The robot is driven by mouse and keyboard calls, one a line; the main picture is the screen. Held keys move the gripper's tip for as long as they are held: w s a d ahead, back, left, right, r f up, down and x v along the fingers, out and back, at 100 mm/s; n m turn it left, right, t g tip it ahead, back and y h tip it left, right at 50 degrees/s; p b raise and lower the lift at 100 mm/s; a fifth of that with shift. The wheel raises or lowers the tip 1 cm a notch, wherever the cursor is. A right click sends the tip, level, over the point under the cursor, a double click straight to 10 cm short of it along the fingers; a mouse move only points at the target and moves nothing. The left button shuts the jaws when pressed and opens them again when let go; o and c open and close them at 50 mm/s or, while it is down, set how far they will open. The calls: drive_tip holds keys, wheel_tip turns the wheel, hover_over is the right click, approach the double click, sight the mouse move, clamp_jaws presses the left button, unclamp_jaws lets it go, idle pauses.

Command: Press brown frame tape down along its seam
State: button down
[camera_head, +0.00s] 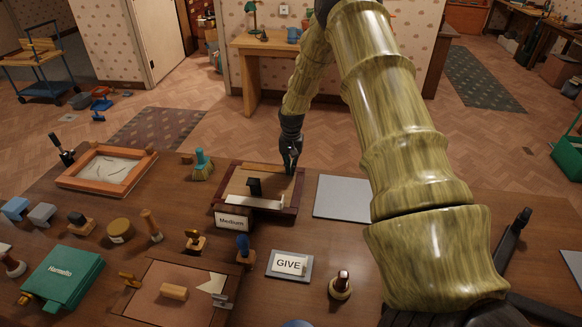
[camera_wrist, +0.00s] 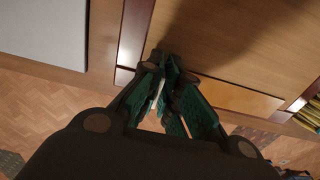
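The brown frame (camera_head: 290,209) lies on the table around a wooden panel (camera_head: 273,189), with a "Medium" label (camera_head: 232,221) at its front. A pale strip (camera_head: 254,201) runs along its front part and a dark upright block (camera_head: 254,187) stands inside. I cannot tell which strip is the tape. My gripper (camera_head: 292,160) is over the frame's far right corner, pointing down. In the wrist view my gripper (camera_wrist: 168,62) has its green-padded fingers together at the tips, near the corner of the reddish frame edge (camera_wrist: 135,35). A lighter wood strip (camera_wrist: 235,97) lies right of them. Contact cannot be told.
A grey sheet (camera_head: 342,197) lies right of the frame. A sand tray (camera_head: 107,169) and a green-bristled brush (camera_head: 202,164) are to the left. Stamps, a "GIVE" card (camera_head: 289,264) and a green box (camera_head: 62,279) crowd the front. My arm covers the table's right middle.

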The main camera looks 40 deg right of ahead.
drive_tip(key=c, duration=1.6)
unclamp_jaws()
drive_tip(key=shift+o, duration=0.2)
drive_tip(key=shift+r, duration=0.1)
wheel_tip(320, 180, up, 12)
